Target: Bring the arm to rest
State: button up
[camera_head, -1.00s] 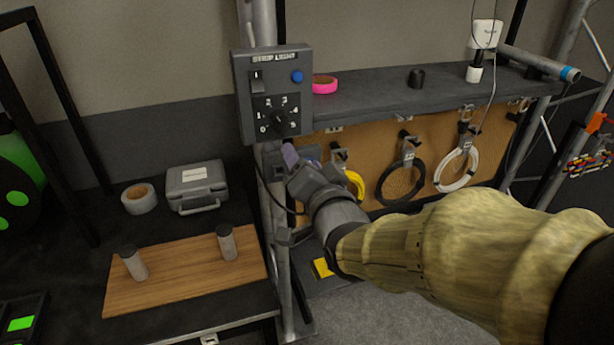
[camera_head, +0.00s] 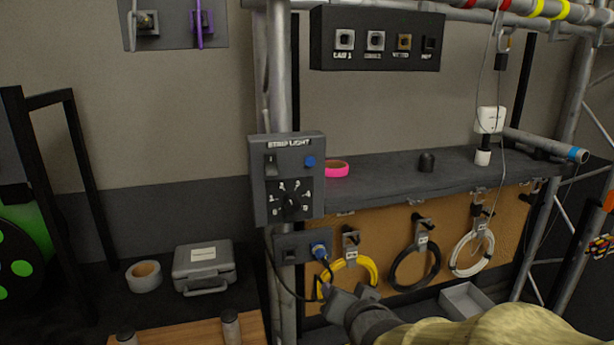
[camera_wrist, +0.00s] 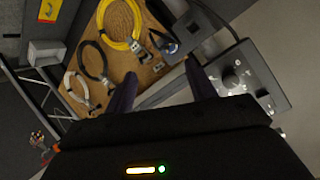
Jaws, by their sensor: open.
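My gripper (camera_head: 345,294) shows at the bottom middle of the head view, at the end of my tan-sleeved arm. It is below the strip light box (camera_head: 287,180) and in front of the yellow cable coil (camera_head: 358,262). In the wrist view my gripper's (camera_wrist: 160,88) two dark fingers stand apart with nothing between them. The strip light box also shows at the right of the wrist view (camera_wrist: 250,80). I cannot tell from the head view how far the fingertips are from the coil.
A black coil (camera_head: 415,268) and a white coil (camera_head: 471,252) hang on the cork board. A grey shelf (camera_head: 390,178) above holds pink tape (camera_head: 335,169). A steel post (camera_head: 280,90) stands left of the board. A grey case (camera_head: 204,267) and tape roll (camera_head: 143,276) lie at left.

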jog(key=s+d+f+n+g+h, duration=0.1)
jog(key=s+d+f+n+g, duration=0.1)
jog(key=s+d+f+g, duration=0.4)
jog(key=s+d+f+n+g+h, duration=0.1)
jog(key=s+d+f+n+g, duration=0.1)
jog(key=s+f+g, duration=0.45)
notch_tip(320, 180, up, 11)
jog(key=w+t+p, duration=0.1)
jog(key=t+p, duration=0.1)
jog(key=p, duration=1)
jog(key=shift+w+f, duration=0.15)
jog(key=shift+w, duration=0.1)
jog(key=shift+t, duration=0.25)
